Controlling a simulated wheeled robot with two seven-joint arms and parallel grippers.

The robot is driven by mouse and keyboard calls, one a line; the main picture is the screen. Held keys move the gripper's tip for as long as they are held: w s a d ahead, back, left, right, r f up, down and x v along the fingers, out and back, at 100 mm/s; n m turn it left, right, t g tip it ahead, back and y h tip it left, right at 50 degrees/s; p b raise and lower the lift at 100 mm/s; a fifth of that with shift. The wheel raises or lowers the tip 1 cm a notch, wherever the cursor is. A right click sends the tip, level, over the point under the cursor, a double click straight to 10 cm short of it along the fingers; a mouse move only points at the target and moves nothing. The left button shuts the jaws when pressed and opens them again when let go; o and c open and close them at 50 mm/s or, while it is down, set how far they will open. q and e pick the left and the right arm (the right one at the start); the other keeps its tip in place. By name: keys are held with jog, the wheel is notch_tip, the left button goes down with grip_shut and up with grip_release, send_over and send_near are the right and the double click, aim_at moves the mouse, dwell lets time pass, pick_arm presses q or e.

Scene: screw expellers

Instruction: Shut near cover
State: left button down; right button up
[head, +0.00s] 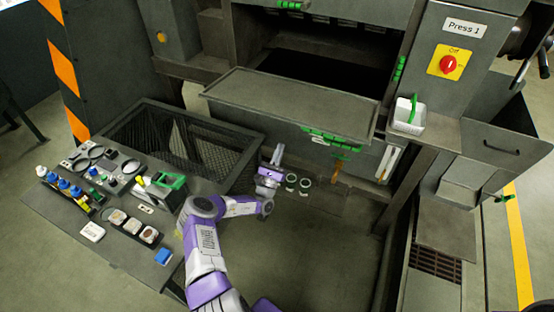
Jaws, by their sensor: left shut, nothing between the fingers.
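A wide grey metal cover (290,98) stands out from the front of the press in the head view, below a dark opening (310,62). I take this for the near cover; it appears open. My left gripper (277,153) is below and in front of the cover, near the press's lower front. Its fingers point up and are shut with nothing between them. It looks apart from the cover, though the exact gap is hard to judge. My right gripper is not in view.
A side table (95,235) with bottles, dishes and a green-handled box (168,190) stands at the left. Behind it is a mesh-sided bin (200,125). Rings and tools hang on the lower front. A white container (408,118) and red switch (447,64) are at the right.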

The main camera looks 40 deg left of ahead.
aim_at(287, 120)
pick_arm(q)
jog(key=shift+w+a+r, duration=0.15)
jog(key=shift+w+r, duration=0.45)
jog(key=shift+r, duration=0.5)
jog(key=shift+w+a+r, duration=0.1)
jog(key=shift+w+r, duration=0.55)
jog(key=shift+r, duration=0.5)
jog(key=shift+w+a+r, duration=0.15)
jog(key=shift+w+r, duration=0.45)
jog(key=shift+r, duration=0.5)
